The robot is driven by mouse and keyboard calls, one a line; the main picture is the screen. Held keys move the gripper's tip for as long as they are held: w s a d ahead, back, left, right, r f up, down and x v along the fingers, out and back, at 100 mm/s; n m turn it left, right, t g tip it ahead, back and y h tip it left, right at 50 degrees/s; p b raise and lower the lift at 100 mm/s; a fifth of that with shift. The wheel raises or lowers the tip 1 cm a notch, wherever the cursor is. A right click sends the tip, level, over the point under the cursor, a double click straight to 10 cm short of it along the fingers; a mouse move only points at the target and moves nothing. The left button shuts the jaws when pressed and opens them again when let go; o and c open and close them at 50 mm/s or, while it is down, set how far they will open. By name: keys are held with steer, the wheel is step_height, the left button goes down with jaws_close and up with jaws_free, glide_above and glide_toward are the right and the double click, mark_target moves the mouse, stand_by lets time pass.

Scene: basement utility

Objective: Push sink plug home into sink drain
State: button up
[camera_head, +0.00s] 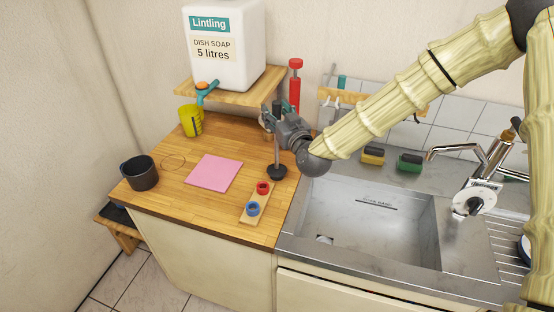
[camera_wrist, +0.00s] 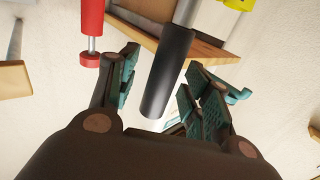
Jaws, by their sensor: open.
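The sink plug, a black disc (camera_head: 277,173) with a grey rod and a black grip on top, stands upright on the wooden counter left of the sink. My gripper (camera_head: 274,116) is at the upper part of its rod. In the wrist view the plug's black grip (camera_wrist: 168,72) lies between my open fingers (camera_wrist: 163,68), with gaps visible on both sides. The steel sink basin (camera_head: 400,235) is to the right. A small dark and light spot at its front left may be the sink drain (camera_head: 324,239); it is partly hidden by the front rim.
A pink cloth (camera_head: 213,172), a black cup (camera_head: 140,172), a yellow jug (camera_head: 191,120) and a board with red and blue rings (camera_head: 256,205) are on the counter. A soap canister (camera_head: 225,45) stands on a shelf. Sponges (camera_head: 409,162) and a tap (camera_head: 490,155) are behind the basin.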

mark_target(279, 104)
jaws_close()
steer(key=shift+r, duration=0.15)
steer(key=shift+r+b, duration=1.05)
steer(key=shift+r, duration=0.6)
steer(key=d+b+v, duration=0.1)
steer(key=b+v, duration=0.1)
steer(key=v, duration=0.6)
steer(key=w+d+r+b+v, duration=0.1)
steer(key=d+b+v, duration=0.1)
steer(key=v, duration=0.5)
steer(key=shift+s+r+b, duration=0.2)
steer(key=shift+s+b, duration=0.05)
steer(key=shift+b, duration=0.35)
steer(key=shift+d+f, duration=0.1)
steer(key=shift+d, duration=0.05)
